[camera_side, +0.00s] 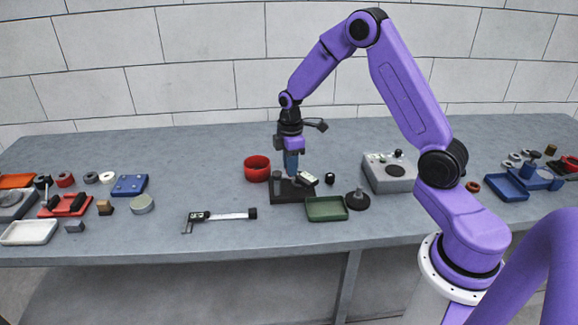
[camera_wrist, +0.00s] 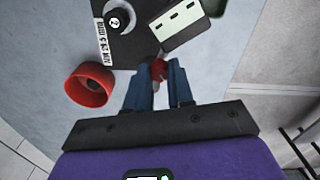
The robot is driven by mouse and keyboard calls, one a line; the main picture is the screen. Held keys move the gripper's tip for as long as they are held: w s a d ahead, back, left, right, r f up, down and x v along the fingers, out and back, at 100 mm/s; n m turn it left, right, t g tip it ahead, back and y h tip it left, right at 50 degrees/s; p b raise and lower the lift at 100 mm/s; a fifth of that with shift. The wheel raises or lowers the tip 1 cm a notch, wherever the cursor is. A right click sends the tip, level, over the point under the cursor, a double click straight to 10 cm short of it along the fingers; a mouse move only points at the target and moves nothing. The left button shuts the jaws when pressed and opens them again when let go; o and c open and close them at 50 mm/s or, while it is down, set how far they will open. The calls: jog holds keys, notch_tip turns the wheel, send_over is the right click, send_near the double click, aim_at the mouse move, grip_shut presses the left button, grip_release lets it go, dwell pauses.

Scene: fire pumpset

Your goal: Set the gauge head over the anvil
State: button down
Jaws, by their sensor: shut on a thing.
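A dark gauge stand (camera_side: 288,196) sits mid-bench under my gripper (camera_side: 291,172). A pale, dark-edged block with small slots, which looks like the gauge head (camera_side: 308,178), is at its right side; it also shows at the top of the wrist view (camera_wrist: 178,24). A round dark post with a pale top, likely the anvil (camera_wrist: 118,20), stands on the base left of the block, apart from it. My gripper (camera_wrist: 158,84) points down, its blue fingers shut on a small red-topped grey piece (camera_wrist: 158,70) beside the block. Whether that piece joins the block is hidden.
A red ring-shaped bowl (camera_side: 257,168) stands just left of the stand. A green tray (camera_side: 326,208) and a dark round-based item (camera_side: 357,201) lie close on the right. A grey box (camera_side: 389,172) stands further right.

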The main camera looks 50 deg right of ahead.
jog(key=shift+w+d+n, duration=0.4)
jog(key=shift+w+n, duration=0.1)
jog(key=shift+n, duration=1.3)
jog(key=shift+w+d+n, duration=0.35)
jog(key=shift+w+n, duration=0.1)
jog(key=shift+n, duration=1.35)
jog(key=shift+w+d+n, duration=0.4)
jog(key=shift+w+n, duration=0.1)
jog(key=shift+n, duration=1.3)
jog(key=shift+r, duration=0.1)
jog(key=c, duration=1)
grip_release()
notch_tip(320, 180, up, 17)
jog(key=shift+r, duration=0.2)
